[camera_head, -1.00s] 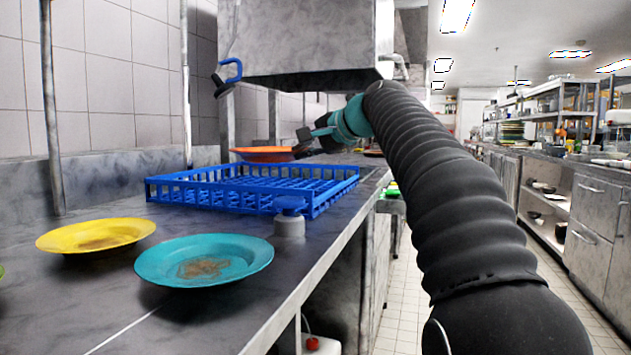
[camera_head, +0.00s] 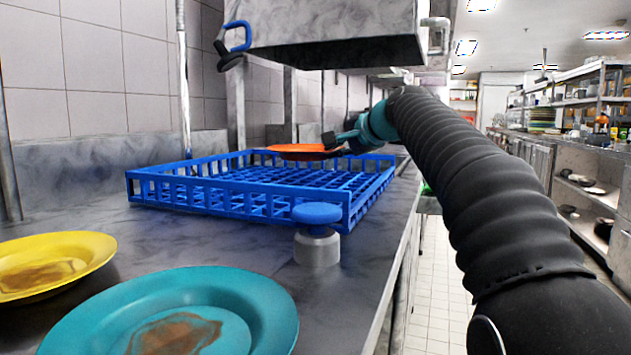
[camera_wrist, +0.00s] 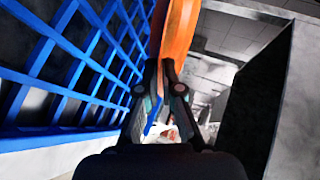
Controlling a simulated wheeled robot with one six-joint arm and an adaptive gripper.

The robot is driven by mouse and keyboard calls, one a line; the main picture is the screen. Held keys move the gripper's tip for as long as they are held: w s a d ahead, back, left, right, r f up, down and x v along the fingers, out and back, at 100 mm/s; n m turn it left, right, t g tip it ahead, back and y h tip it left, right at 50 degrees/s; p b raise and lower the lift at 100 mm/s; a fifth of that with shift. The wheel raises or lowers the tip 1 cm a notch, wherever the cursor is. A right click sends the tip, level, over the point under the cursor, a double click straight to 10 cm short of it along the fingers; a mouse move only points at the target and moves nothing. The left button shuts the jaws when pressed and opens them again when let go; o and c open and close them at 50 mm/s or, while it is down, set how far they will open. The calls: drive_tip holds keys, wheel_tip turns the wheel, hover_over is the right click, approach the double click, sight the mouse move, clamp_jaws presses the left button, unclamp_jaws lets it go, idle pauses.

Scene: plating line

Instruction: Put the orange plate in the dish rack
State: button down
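The orange plate (camera_head: 300,149) is held roughly level above the far part of the blue dish rack (camera_head: 240,207). My gripper (camera_head: 343,142) is shut on its right rim. In the wrist view the orange plate (camera_wrist: 180,32) stands edge-on between the fingers of my gripper (camera_wrist: 166,80), and the blue dish rack (camera_wrist: 75,60) fills the left side. The plate looks apart from the rack, though the exact gap is hard to tell. The rack's grid looks empty where it shows.
A teal plate (camera_head: 225,308) and a yellow plate (camera_head: 95,255), both with brown residue, lie on the steel counter (camera_head: 150,232) in front. A blue-topped knob (camera_head: 317,214) stands by the rack's near corner. A steel hood (camera_head: 330,35) hangs above.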

sight(320, 158)
drive_tip(key=a, duration=0.1)
drive_tip(key=w+a+f, duration=0.1)
drive_tip(key=a+f, duration=0.1)
drive_tip(key=shift+w+a+f, duration=0.1)
drive_tip(key=shift+w+a, duration=0.15)
drive_tip(key=shift+a, duration=0.05)
drive_tip(key=shift+f+b, duration=0.95)
drive_tip(key=shift+f, duration=1.05)
drive_tip(key=shift+f, duration=0.2)
drive_tip(key=c, duration=1.6)
unclamp_jaws()
drive_tip(key=shift+s+r, duration=0.15)
drive_tip(key=shift+r, duration=0.15)
drive_tip(key=v, duration=1.1)
drive_tip(key=shift+s+d, duration=0.2)
drive_tip(key=shift+s, duration=0.05)
